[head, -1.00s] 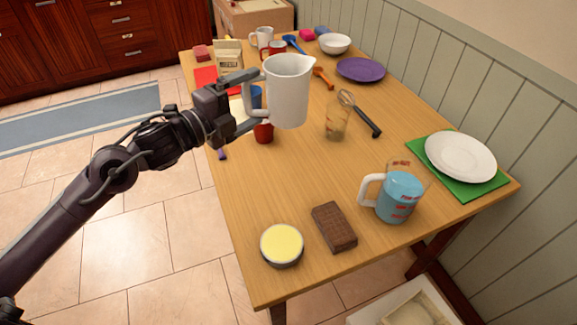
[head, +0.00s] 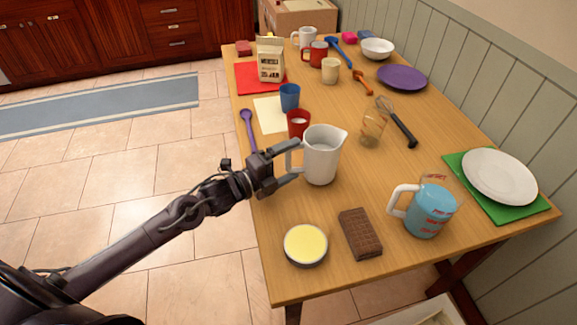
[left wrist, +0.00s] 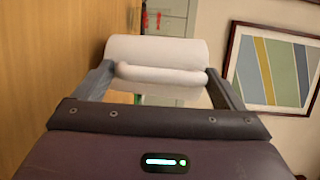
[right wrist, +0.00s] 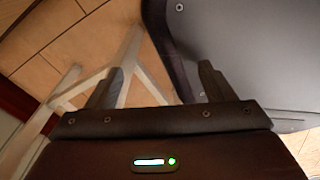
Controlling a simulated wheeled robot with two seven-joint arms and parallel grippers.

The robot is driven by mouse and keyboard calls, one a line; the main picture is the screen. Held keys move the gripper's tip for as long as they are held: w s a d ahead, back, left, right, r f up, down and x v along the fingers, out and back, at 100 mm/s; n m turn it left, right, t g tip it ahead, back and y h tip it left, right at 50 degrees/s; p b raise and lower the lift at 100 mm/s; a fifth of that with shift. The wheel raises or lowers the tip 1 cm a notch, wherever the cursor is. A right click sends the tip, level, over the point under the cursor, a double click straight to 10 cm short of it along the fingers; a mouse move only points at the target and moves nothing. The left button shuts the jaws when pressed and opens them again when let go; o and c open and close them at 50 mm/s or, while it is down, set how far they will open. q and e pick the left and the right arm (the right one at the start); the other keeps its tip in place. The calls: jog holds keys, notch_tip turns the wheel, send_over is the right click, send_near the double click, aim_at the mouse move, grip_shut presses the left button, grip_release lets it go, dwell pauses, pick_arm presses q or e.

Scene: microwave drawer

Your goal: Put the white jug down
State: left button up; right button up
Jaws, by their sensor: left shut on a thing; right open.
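The white jug (head: 321,157) is upright at the left-middle part of the wooden table (head: 350,200), its spout to the right. Its base looks to be at or very near the tabletop; I cannot tell whether it touches. My left gripper (head: 292,163) is shut on the jug's handle, left of the jug. In the left wrist view the handle (left wrist: 162,74) lies across between the fingers, with the jug's body (left wrist: 155,50) behind it. My right gripper (right wrist: 160,88) is open and empty in the right wrist view, away from the tabletop.
A red cup (head: 298,124) stands just behind the jug, with a blue cup (head: 289,97) farther back. In front are a yellow-filled bowl (head: 306,244) and a brown block (head: 360,233).

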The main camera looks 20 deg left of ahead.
pick_arm(q)
jog(key=shift+w+f, duration=0.1)
jog(key=shift+f, duration=0.6)
pick_arm(e)
jog(key=shift+w+a, duration=0.1)
jog(key=shift+w, duration=0.3)
pick_arm(q)
jog(key=shift+f, duration=0.1)
jog(key=o, duration=1.3)
jog(key=shift+f, duration=0.15)
pick_arm(e)
jog(key=shift+s, duration=0.1)
jog(key=shift+r, duration=0.1)
